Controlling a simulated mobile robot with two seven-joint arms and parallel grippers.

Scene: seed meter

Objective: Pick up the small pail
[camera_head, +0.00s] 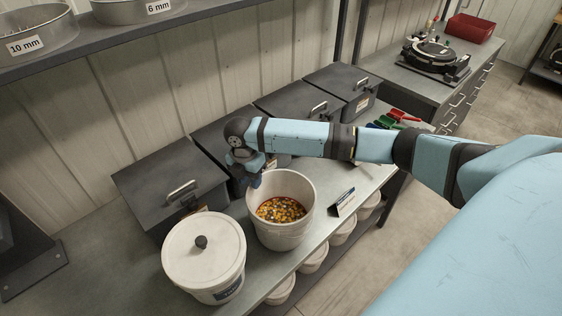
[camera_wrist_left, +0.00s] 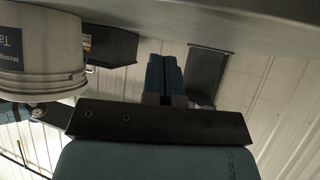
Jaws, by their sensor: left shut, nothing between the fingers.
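An open white pail (camera_head: 285,236) stands on the bench, partly filled with mixed yellow, orange and dark seeds (camera_head: 281,210). A lidded white pail (camera_head: 203,251) with a dark knob and a blue label stands to its left. I cannot tell for certain which is the small pail. My right gripper (camera_head: 256,182) points down at the open pail's back-left rim; its fingers are small and dark there, and I cannot tell whether they grip the rim. My left gripper (camera_wrist_left: 165,75) is shut and empty in the left wrist view, with a labelled white pail (camera_wrist_left: 40,50) at upper left.
Several dark lidded bins (camera_head: 172,180) line the wall behind the pails. White tubs (camera_head: 313,259) sit on the shelf below. A sieve shelf (camera_head: 100,38) hangs above.

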